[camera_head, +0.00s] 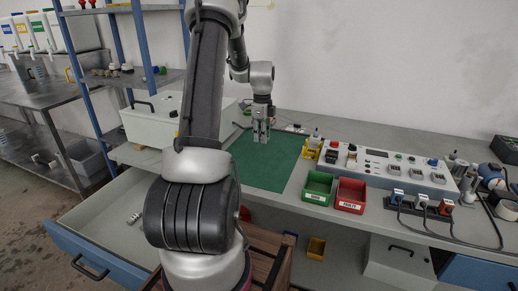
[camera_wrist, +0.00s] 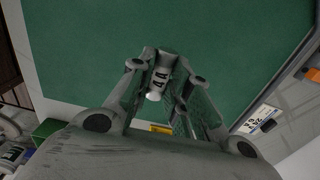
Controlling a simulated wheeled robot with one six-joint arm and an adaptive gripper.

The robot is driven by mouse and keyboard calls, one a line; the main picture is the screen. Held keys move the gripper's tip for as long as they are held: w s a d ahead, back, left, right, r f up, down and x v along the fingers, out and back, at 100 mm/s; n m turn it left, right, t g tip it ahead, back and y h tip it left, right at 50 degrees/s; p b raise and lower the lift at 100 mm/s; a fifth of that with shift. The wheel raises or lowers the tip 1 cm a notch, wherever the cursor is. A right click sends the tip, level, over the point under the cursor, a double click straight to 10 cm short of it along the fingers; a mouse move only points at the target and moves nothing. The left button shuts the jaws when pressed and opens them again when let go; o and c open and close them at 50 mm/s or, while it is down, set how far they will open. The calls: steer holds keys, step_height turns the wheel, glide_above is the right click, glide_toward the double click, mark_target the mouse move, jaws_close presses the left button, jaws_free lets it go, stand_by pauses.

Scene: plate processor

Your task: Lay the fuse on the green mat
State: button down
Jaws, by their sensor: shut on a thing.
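The green mat (camera_head: 264,174) lies flat on the grey bench and fills most of the wrist view (camera_wrist: 230,40). My gripper (camera_head: 261,138) points down over the mat's far part in the head view. In the wrist view my gripper (camera_wrist: 162,72) is shut on the fuse (camera_wrist: 157,84), a small pale cylinder with dark markings. The fuse sits between the fingertips with the mat behind it. I cannot tell whether the fuse touches the mat. In the head view the fuse is too small to make out.
A green bin (camera_head: 319,187) and a red bin (camera_head: 350,195) stand right of the mat. A control panel (camera_head: 390,168) stands behind them, and a socket strip (camera_head: 420,207) lies farther right. A pale box (camera_head: 152,121) is at the left. An open drawer (camera_head: 110,225) juts out below. The mat's visible surface is clear.

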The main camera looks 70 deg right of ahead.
mark_target(261, 153)
steer(key=shift+f, duration=2.65)
steer(key=shift+f, duration=0.1)
steer(key=c, duration=1.3)
jaws_free()
steer(key=shift+c, duration=0.2)
